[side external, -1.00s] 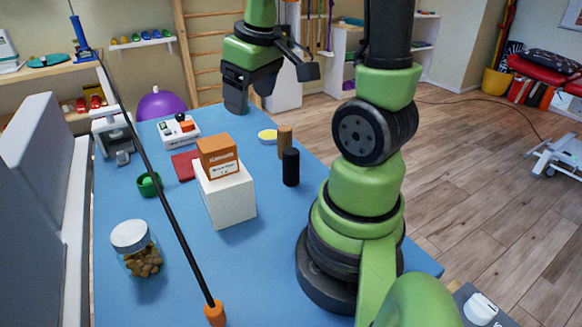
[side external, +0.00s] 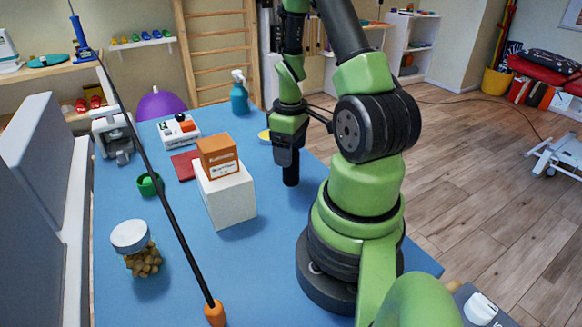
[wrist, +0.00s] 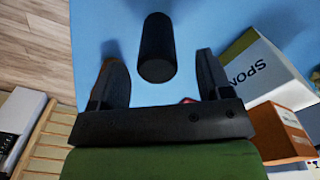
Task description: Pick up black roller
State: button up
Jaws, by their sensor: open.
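The black roller (side external: 291,179) stands upright on the blue table, its upper part hidden behind my gripper in the side view. In the wrist view the black roller (wrist: 157,48) shows between and just beyond my two fingers, with a gap on each side. My gripper (wrist: 160,80) is open and empty. In the side view my gripper (side external: 287,157) points down right above the roller. I cannot tell whether the fingertips reach down beside it.
A white box (side external: 228,199) with an orange-brown box (side external: 217,156) on top stands close to the left. A jar (side external: 140,255), a green cup (side external: 149,185) and a blue spray bottle (side external: 239,95) are farther off. A dark pole with an orange end (side external: 214,312) crosses the view.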

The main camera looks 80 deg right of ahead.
jog(key=shift+d+f, duration=0.15)
jog(key=shift+f, duration=1.8)
jog(key=shift+c, duration=0.5)
jog(key=c, duration=1)
jog(key=shift+o, duration=0.2)
